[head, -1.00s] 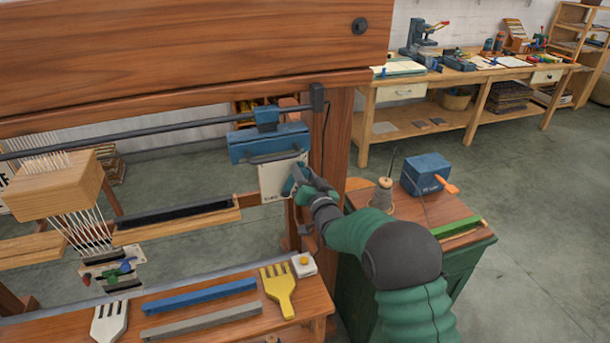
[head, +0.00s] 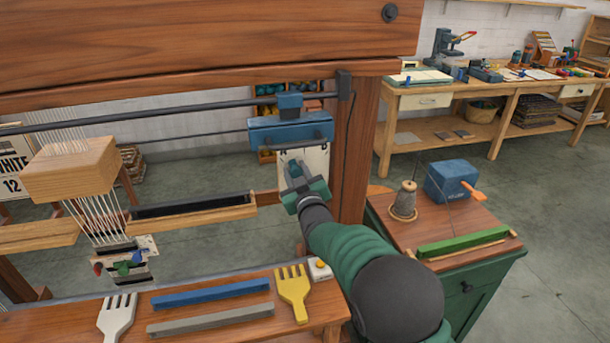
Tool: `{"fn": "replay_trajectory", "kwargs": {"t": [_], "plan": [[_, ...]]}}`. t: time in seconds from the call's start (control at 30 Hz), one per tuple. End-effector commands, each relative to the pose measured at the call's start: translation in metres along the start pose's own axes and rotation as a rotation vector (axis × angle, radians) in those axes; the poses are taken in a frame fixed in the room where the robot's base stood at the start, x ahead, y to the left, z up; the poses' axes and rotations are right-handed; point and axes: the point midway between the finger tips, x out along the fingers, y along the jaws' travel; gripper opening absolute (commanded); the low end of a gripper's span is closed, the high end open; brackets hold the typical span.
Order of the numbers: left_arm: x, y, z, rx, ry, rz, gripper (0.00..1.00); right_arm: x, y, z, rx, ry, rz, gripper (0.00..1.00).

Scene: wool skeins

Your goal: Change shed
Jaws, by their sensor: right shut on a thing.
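The wooden loom frame fills the left and top of the head view. A wooden heddle block (head: 70,169) with white warp threads hangs at the left. A blue clamp (head: 290,132) hangs from the dark rod near the right post, with a white card (head: 317,158) under it. My right gripper (head: 295,172) is in front of the card and shut on it; its fingers hide part of the card. My left gripper is not in view.
On the front bench lie a white fork (head: 117,316), a blue bar (head: 212,292), a grey bar (head: 210,319), a yellow fork (head: 294,292) and a small white button box (head: 319,268). A green cabinet (head: 470,280) at right carries a thread cone (head: 404,202), a blue box (head: 451,180) and a green bar (head: 463,243).

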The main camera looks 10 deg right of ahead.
Motion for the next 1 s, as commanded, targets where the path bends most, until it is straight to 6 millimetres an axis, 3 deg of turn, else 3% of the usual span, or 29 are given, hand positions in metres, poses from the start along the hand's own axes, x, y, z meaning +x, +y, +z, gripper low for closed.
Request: {"fn": "replay_trajectory", "kwargs": {"t": [0.23, 0.9, 0.93, 1.0], "plan": [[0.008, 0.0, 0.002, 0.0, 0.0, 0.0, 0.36, 0.0, -0.016, 0.003, -0.121, -0.004, -0.005, 0.0], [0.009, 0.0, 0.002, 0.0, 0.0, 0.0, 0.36, 0.0, -0.021, 0.004, -0.18, -0.006, -0.005, 0.0], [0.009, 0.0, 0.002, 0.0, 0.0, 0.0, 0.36, 0.0, -0.021, 0.004, -0.18, -0.006, -0.005, 0.36], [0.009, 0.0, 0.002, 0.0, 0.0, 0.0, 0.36, 0.0, -0.021, 0.004, -0.18, -0.005, -0.004, 0.45]]}}
